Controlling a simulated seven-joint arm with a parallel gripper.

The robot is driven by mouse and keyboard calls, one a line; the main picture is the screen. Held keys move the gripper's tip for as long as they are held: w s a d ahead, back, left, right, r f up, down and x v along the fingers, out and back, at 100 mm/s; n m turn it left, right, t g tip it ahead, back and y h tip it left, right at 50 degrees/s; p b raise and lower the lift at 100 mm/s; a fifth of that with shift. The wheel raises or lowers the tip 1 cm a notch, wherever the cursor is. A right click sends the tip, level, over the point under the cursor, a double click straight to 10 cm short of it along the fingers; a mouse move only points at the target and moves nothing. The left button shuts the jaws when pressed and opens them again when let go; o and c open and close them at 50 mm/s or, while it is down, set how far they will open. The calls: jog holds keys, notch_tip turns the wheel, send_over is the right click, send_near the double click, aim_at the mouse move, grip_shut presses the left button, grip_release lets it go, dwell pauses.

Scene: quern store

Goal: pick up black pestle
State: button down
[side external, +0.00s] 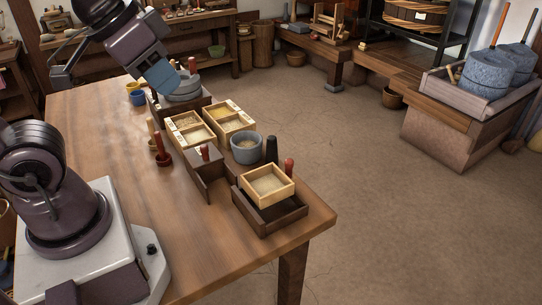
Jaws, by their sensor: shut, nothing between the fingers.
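The black pestle (272,150) stands upright near the table's right edge, just right of a grey stone mortar (247,149). My gripper (172,91) is at the far end of the table, beside a small grey quern (187,87). It is well to the left of the black pestle and farther back. It is shut and empty. Its fingertips are small and hard to make out against the quern, so I cannot tell whether they touch it. The lower end of the pestle is partly hidden by the things in front.
Divided wooden boxes (190,132) stand between my gripper and the mortar. A red pestle (289,168) and a pale wooden box on a dark tray (263,222) are near the black pestle. Another red-handled piece (160,155) stands farther left.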

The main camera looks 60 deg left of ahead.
jog(key=c, duration=0.8)
grip_release()
jog(key=n+g+y, duration=0.2)
jog(key=n+y, duration=0.1)
jog(key=n, duration=0.6)
send_near(271, 138)
jog(key=x, duration=0.5)
jog(key=shift+w+d+f, duration=0.15)
jog(key=shift+d+f, duration=0.1)
jog(key=shift+f, duration=0.2)
jog(key=shift+a+x, duration=0.15)
jog(key=shift+x, duration=1.2)
jog(key=shift+a+x, duration=0.1)
jog(key=shift+x, duration=1.2)
